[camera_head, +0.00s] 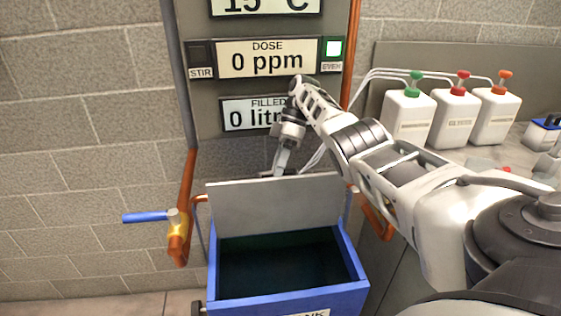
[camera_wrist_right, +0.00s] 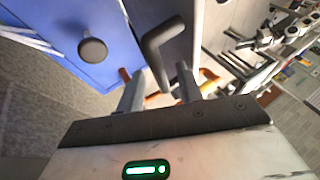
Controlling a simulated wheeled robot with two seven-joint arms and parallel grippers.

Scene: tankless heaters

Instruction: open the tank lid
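The blue tank (camera_head: 287,298) stands at the lower middle of the head view, its dark inside showing. Its grey lid (camera_head: 275,205) stands raised, nearly upright, at the back of the opening. My right arm reaches across to the lid's top edge, where my right gripper (camera_head: 279,172) is partly hidden behind the lid. In the right wrist view my right gripper (camera_wrist_right: 156,72) has its fingers apart. A dark bent handle (camera_wrist_right: 155,50) shows between them, with gaps at the sides; whether either finger touches it is unclear. My left gripper is not in view.
A display panel (camera_head: 267,57) reading 0 ppm hangs behind the tank. A blue-handled valve (camera_head: 147,217) on a copper pipe is at the left. White bottles (camera_head: 409,115) with coloured caps stand on the right counter. A black knob (camera_wrist_right: 92,50) sits on the tank's blue side.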

